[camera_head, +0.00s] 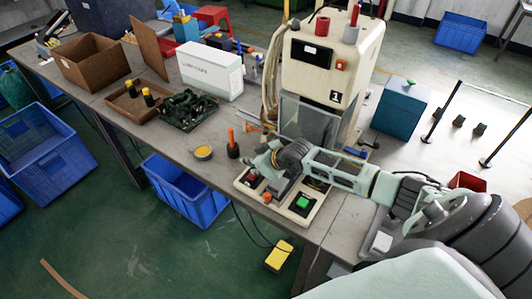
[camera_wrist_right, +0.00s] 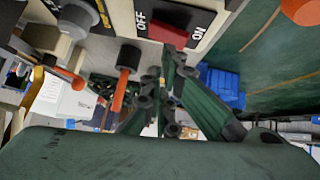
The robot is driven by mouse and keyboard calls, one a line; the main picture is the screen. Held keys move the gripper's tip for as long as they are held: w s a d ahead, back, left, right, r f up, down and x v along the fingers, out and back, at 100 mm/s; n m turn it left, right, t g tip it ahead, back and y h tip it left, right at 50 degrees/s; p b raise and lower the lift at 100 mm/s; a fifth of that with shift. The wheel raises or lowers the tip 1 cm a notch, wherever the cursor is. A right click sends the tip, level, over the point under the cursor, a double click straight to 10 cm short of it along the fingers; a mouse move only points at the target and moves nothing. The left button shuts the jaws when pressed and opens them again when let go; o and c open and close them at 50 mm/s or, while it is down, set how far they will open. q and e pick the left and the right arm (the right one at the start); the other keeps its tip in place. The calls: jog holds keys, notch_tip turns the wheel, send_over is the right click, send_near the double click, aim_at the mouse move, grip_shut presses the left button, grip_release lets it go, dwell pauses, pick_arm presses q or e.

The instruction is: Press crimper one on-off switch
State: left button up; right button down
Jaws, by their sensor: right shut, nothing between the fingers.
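Crimper one (camera_head: 330,65) is the beige machine marked "1" on the table. Its on-off switch (camera_wrist_right: 168,32) is a red rocker in a dark frame between the words OFF and ON, seen at the top of the right wrist view. In the head view the switch (camera_head: 251,181) shows as a small red spot on the left of the base panel. My right gripper (camera_wrist_right: 165,75) is shut and empty, its tips close to the switch; I cannot tell whether they touch it. In the head view my right gripper (camera_head: 262,163) hangs over the panel's left part. My left gripper is out of view.
A green button (camera_head: 302,203) sits on the panel's right. An orange-handled tool (camera_head: 232,146) and a yellow round tin (camera_head: 203,152) stand left of the panel. A white box (camera_head: 210,70) and a tray of dark parts (camera_head: 187,110) are farther back.

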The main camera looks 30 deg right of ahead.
notch_tip(320, 180, up, 4)
jog(key=p, duration=0.2)
jog(key=shift+w+d+f+p, duration=0.1)
jog(key=shift+w+p, duration=0.05)
jog(key=shift+p, duration=0.15)
jog(key=shift+s+d+b, duration=0.6)
jog(key=shift+s+b, duration=0.05)
jog(key=shift+b, duration=0.1)
pick_arm(q)
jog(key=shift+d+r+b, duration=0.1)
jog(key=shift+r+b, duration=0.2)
jog(key=shift+b, duration=0.45)
pick_arm(e)
jog(key=d+v, duration=0.1)
jog(key=v, duration=0.7)
jog(key=shift+w+d, duration=0.25)
